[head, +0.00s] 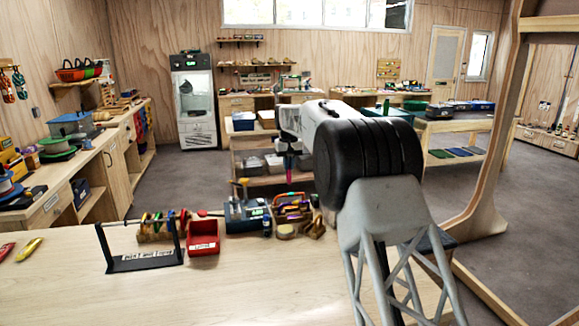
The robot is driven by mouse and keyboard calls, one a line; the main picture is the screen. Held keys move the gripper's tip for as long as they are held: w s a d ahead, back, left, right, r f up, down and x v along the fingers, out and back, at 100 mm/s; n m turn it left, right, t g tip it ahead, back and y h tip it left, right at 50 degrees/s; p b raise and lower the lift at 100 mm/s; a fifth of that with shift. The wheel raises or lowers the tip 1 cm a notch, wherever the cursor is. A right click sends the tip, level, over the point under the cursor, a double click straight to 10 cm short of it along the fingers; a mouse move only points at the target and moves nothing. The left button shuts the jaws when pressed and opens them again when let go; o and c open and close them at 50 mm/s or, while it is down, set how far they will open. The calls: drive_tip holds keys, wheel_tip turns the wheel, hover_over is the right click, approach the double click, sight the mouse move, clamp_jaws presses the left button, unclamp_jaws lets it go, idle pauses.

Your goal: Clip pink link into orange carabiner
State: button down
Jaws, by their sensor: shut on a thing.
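My gripper (289,163) hangs from the far end of my arm, small and partly lost against the shelving behind it. A narrow pink piece (289,176) shows at its fingertips, which I take for the pink link; the gripper is shut on it, above the far side of the bench. A black rack (145,262) stands on the bench at left, with a bar holding several small coloured pieces. I cannot pick out the orange carabiner for certain among them. The pink piece is well apart from the rack, to its right.
A red bin (203,238), a blue-grey box (246,216) and a tool caddy (293,207) line the bench's far edge. A yellow carabiner-like piece (28,249) and a red one (6,251) lie at far left. The bench's front middle (230,295) is clear.

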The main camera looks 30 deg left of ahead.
sight(289, 181)
drive_tip(key=shift+f, duration=1.6)
drive_tip(key=shift+f, duration=1.9)
idle(1.8)
drive_tip(key=shift+s+a, duration=1.15)
idle(1.6)
